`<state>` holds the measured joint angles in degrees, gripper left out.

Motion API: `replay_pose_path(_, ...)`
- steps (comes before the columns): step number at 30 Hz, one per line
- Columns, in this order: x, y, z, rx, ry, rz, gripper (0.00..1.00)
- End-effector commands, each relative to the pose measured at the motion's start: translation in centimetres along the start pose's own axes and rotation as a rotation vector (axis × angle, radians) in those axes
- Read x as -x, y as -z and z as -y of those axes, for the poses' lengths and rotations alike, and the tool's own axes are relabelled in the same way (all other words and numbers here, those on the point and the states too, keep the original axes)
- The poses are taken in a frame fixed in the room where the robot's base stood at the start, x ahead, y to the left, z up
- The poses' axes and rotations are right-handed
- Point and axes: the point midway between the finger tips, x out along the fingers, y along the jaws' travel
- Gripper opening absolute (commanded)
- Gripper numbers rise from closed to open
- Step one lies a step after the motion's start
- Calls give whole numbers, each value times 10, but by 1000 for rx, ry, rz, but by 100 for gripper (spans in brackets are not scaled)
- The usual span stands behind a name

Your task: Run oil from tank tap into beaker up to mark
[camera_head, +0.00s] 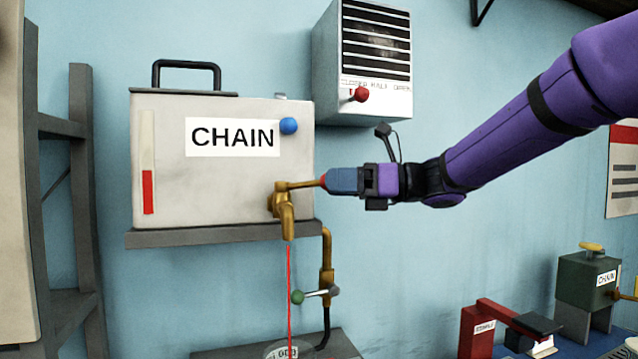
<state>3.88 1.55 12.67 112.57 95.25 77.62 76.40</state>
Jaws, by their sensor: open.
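The pale tank (165,170), labelled CHAIN, sits on a wall shelf and has a sight gauge (148,165) with red in its lower part. Its brass tap (287,215) has a lever (302,184) pointing right, with a red tip. A thin red stream of oil (289,290) runs straight down from the spout. The beaker (284,350) is below, cut off by the bottom edge; its oil level and mark are hidden. My gripper (327,181) is open at the lever's red tip; I cannot tell whether they touch.
A brass pipe (327,262) with a green-knobbed valve handle (298,297) is right of the stream. A vented box (362,65) with a red knob hangs above my gripper. A red stand (482,328) and small green CHAIN tank (583,280) are lower right.

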Motion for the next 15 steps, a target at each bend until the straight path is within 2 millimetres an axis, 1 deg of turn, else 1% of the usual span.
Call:
replay_pose_path(1, -8, 0, 0, 0, -1, 0, 60)
replay_pose_path(3, -17, 0, 0, 0, -2, 0, 60)
replay_pose_path(6, -26, 0, 0, 0, 0, 1, 60)
replay_pose_path(10, -32, 0, 0, 0, 2, 0, 60)
replay_pose_path(15, -33, 0, 0, 1, 2, 0, 60)
